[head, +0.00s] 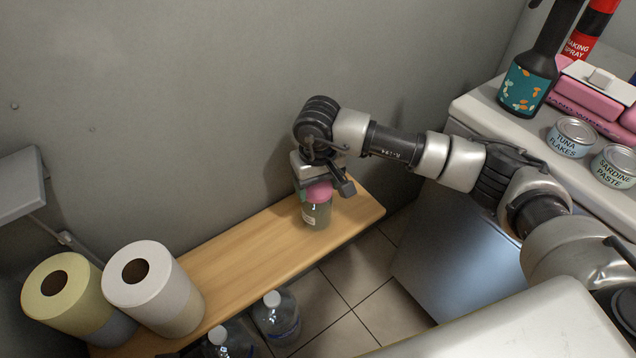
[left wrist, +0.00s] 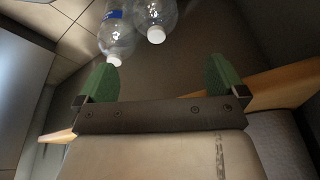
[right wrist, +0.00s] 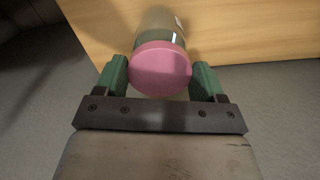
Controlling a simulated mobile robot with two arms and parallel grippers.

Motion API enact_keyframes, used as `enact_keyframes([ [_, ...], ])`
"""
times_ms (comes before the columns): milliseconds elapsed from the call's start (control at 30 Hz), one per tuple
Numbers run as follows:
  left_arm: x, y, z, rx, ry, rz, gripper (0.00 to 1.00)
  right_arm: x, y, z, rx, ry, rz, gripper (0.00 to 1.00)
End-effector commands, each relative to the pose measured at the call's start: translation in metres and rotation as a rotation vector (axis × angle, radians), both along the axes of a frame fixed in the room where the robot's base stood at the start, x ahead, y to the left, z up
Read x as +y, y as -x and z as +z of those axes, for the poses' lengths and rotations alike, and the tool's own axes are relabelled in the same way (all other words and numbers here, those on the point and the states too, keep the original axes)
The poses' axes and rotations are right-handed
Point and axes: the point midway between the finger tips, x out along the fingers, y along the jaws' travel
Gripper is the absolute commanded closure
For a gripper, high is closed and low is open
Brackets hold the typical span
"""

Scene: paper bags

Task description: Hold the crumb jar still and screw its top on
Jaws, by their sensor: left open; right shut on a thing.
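The crumb jar (head: 317,214) is a greenish clear jar with a pale label, standing upright on the wooden bench near its right end. Its pink top (head: 320,192) sits on the jar's mouth; I cannot tell how tightly. My left gripper (left wrist: 162,80) is open and empty in the left wrist view, apart from the jar. It does not show in the head view.
Two large paper rolls, one yellow (head: 62,288) and one white (head: 150,285), stand at the bench's left end. Clear bottles (head: 277,315) stand below the bench front. The bench (head: 240,248) is bare left of the jar.

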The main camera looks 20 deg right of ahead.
Motion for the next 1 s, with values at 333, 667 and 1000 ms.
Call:
enact_keyframes([
  [333,0.001,-0.001,0.007,-0.007,-0.001,0.000,0.00,0.000,0.000,-0.001,0.000,0.000,0.000,0.06],
  [667,0.001,-0.001,0.007,-0.008,-0.001,0.000,0.00,0.000,0.000,-0.001,0.000,0.000,0.000,0.01],
  [1000,0.001,-0.008,-0.003,-0.018,-0.005,-0.007,0.00,0.000,0.000,0.010,-0.002,0.000,0.000,0.01],
])
